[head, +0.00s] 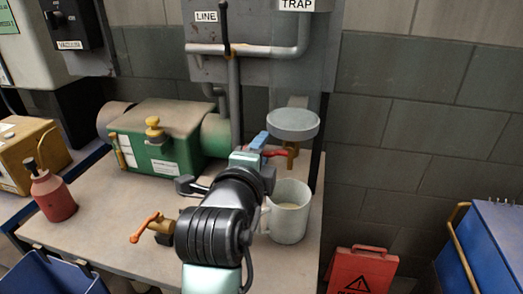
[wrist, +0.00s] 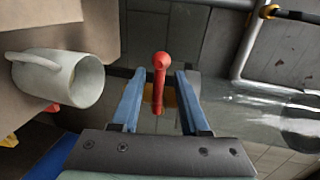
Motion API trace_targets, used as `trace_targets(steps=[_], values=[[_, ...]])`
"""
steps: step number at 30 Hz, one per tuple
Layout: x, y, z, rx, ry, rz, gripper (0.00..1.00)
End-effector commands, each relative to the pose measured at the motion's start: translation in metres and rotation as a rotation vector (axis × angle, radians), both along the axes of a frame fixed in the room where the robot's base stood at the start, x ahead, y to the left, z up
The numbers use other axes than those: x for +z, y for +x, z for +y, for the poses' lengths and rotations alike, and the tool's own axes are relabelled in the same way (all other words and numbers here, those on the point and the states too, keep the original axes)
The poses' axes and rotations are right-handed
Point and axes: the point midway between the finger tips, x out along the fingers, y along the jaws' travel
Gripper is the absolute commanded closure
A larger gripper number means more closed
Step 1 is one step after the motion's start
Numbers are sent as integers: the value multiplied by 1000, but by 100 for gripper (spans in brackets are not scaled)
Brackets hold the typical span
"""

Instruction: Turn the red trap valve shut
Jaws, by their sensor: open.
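The red trap valve handle (head: 276,153) sits on a brass body (head: 291,158) below the round grey trap bowl (head: 293,124). My gripper (head: 264,143) is at the handle, its blue fingers open. In the wrist view, the red handle (wrist: 159,80) stands between the two open fingers of my gripper (wrist: 160,75), with a gap on each side. Part of the brass body (wrist: 172,96) shows behind the handle. In the head view my gripper and wrist hide part of the valve area.
A white mug (head: 288,212) stands on the bench below the trap; it also shows in the wrist view (wrist: 62,78). A green pump (head: 160,135), an orange-handled valve (head: 150,229) and a red bottle (head: 52,194) are to the left. A red warning sign (head: 360,272) is at lower right.

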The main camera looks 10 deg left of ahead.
Motion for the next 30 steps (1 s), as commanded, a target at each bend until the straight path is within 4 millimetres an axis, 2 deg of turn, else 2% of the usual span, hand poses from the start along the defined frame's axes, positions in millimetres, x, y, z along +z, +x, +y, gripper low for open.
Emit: trace_targets(steps=[5,8,21,25,30], values=[[0,-4,0,0,-1,1,55],[2,-14,0,0,-2,1,55],[19,-98,0,2,-1,-1,55],[23,-116,0,2,-1,0,55],[24,-126,0,0,0,1,55]])
